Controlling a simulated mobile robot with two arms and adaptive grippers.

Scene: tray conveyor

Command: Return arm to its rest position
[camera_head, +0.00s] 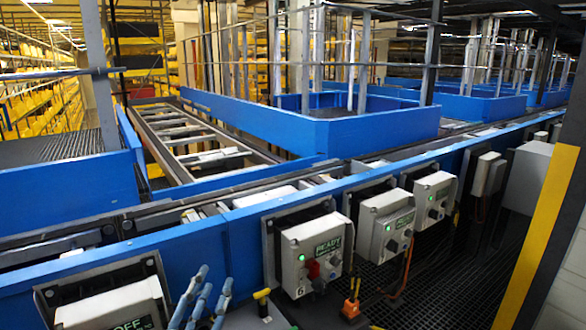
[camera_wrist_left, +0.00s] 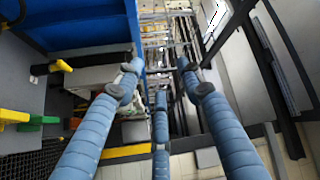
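My left gripper (camera_head: 211,287) shows at the bottom left of the head view, its blue fingers pointing up in front of the blue conveyor side. In the left wrist view the three ribbed blue fingers of the left gripper (camera_wrist_left: 158,75) stand apart. Nothing is held between them, so it is open and empty. My right gripper is in neither view.
A blue conveyor wall (camera_head: 190,258) runs across the head view. Control boxes hang on it, including one with a green READY display (camera_head: 315,250) and one reading OFF (camera_head: 115,308) near my gripper. A yellow-topped handle (camera_head: 262,296) stands right of the fingers. Dark grating (camera_head: 470,270) lies right.

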